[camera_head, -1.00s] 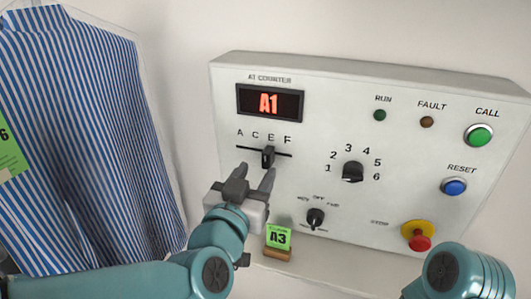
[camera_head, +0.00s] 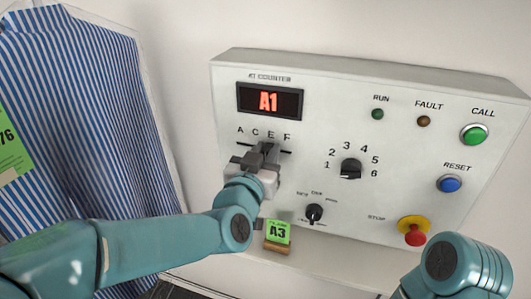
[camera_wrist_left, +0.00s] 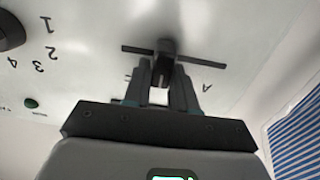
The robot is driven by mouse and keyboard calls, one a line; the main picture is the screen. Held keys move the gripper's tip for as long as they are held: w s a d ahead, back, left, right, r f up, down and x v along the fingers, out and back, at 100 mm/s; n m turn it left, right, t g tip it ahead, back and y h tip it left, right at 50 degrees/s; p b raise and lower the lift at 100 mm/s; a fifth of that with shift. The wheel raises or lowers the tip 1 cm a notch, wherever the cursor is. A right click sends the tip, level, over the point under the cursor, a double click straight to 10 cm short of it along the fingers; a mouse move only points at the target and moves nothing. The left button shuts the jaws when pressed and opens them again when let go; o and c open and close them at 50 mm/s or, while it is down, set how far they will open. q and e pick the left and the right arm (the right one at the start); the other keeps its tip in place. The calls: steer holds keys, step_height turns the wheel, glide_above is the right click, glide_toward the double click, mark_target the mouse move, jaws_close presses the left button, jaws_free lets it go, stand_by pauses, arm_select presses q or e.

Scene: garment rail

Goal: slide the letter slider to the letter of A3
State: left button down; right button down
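The letter slider's dark knob (camera_wrist_left: 165,47) sits near the middle of its slot, around the E side; the head view shows its slot (camera_head: 286,151) under the letters A, C, E, F. The display (camera_head: 269,101) reads A1. A green card (camera_head: 277,232) reading A3 stands below the panel. My left gripper (camera_head: 262,155) is in front of the slider and partly hides it. In the left wrist view its two fingers (camera_wrist_left: 162,75) are apart, tips close to the knob, one to each side; contact is unclear. My right gripper is out of view.
The control panel (camera_head: 400,150) also carries a number dial (camera_head: 350,168), a lower mode knob (camera_head: 314,213), a green call button (camera_head: 474,134), a blue reset button (camera_head: 449,183) and a red stop button (camera_head: 415,235). A striped shirt (camera_head: 75,120) hangs at left.

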mark_target(239, 138)
arm_select(q)
steer(key=shift+w+a+f, duration=0.1)
steer(key=shift+a, duration=0.15)
steer(key=a+b, duration=0.1)
steer(key=a, duration=0.1)
steer(key=w+a+b, duration=0.1)
steer(key=a+b, duration=0.1)
steer(key=w+a+b, duration=0.1)
steer(key=a+b, duration=0.1)
steer(key=shift+a+f, duration=0.1)
steer(key=shift+a, duration=0.05)
steer(key=shift+w+a, duration=0.1)
steer(key=shift+a, duration=0.1)
steer(key=shift+d+r, duration=0.15)
steer(key=shift+r, duration=0.1)
